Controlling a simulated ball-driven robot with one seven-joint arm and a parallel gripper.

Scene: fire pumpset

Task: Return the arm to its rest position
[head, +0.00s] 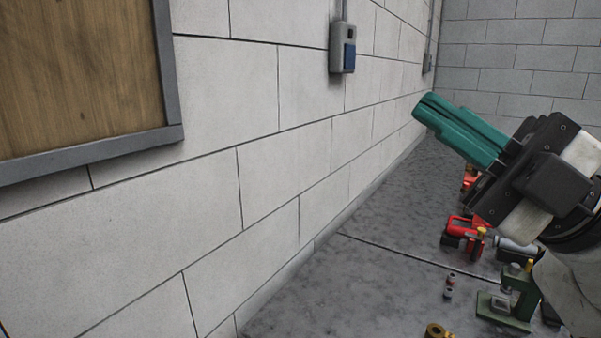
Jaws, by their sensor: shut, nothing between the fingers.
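My gripper (432,108) is at the right of the head view, with teal fingers on a dark grey body. Its fingers point up and to the left, towards the block wall. The fingers lie together, shut, with nothing between them. The gripper is raised above the floor and apart from the wall. My arm runs off behind it to the lower right, and part of it is cut off by the picture edge.
A white block wall (230,130) fills the left, with a framed wooden board (80,75) and a grey switch box (342,48). Red equipment (462,236), a green machine (508,308) and small brass parts (436,331) are below my gripper. Grey floor (370,265) lies clear along the wall.

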